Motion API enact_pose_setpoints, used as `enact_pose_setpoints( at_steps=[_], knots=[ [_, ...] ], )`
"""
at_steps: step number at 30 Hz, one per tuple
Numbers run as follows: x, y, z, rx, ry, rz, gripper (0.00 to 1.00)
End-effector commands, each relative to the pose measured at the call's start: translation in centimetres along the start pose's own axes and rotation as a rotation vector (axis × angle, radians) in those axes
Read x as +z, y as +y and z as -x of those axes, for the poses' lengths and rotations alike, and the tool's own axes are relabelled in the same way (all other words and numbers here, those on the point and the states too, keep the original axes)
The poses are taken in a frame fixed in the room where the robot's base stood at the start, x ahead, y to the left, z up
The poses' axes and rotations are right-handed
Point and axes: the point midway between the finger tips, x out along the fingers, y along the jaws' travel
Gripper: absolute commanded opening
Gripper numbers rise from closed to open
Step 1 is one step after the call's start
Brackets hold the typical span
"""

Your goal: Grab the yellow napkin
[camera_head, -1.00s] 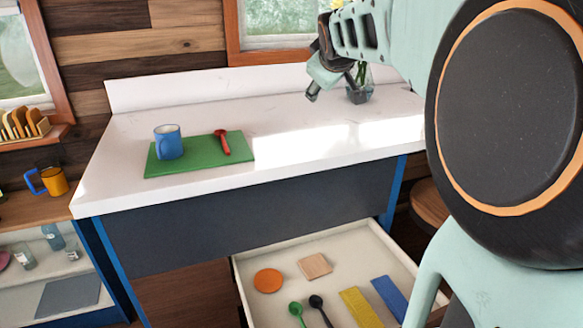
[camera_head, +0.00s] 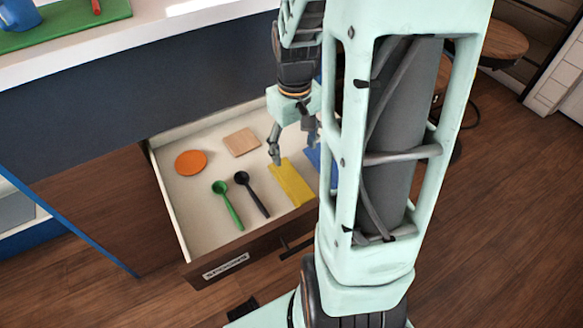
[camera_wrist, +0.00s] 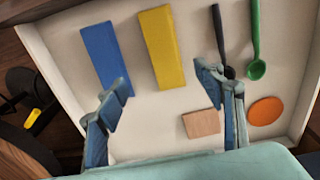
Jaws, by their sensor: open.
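The yellow napkin (camera_head: 292,182) is a flat, folded strip lying in the open drawer, just left of my arm in the head view. In the wrist view the yellow napkin (camera_wrist: 162,47) lies ahead of my gripper, between the two fingers' directions. My gripper (camera_head: 292,150) is open and empty, pointing down over the drawer near the napkin's back end. In the wrist view my gripper (camera_wrist: 162,92) has its fingers spread wide, with bare drawer floor between them. I cannot tell its exact height above the napkin.
A blue napkin (camera_wrist: 106,58) lies beside the yellow one. A black spoon (camera_head: 252,193), green spoon (camera_head: 228,204), orange disc (camera_head: 191,162) and wooden square (camera_head: 241,142) share the drawer (camera_head: 172,205). The counter (camera_head: 100,42) overhangs the back. A green board (camera_head: 60,30) lies on it.

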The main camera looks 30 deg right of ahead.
Motion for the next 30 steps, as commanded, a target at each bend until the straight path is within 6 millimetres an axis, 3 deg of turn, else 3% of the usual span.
enact_pose_setpoints(
  at_steps=[6, 12, 20, 30],
  knots=[
    [1.4, -0.7, -3.0, -0.026, -0.035, -0.017, 0.62],
    [1.3, -0.8, -5.9, -0.025, -0.033, -0.016, 0.62],
    [1.0, -0.9, -7.5, -0.023, -0.030, -0.015, 0.62],
    [0.3, -1.1, -11.9, -0.024, -0.030, -0.016, 0.62]
  ],
)
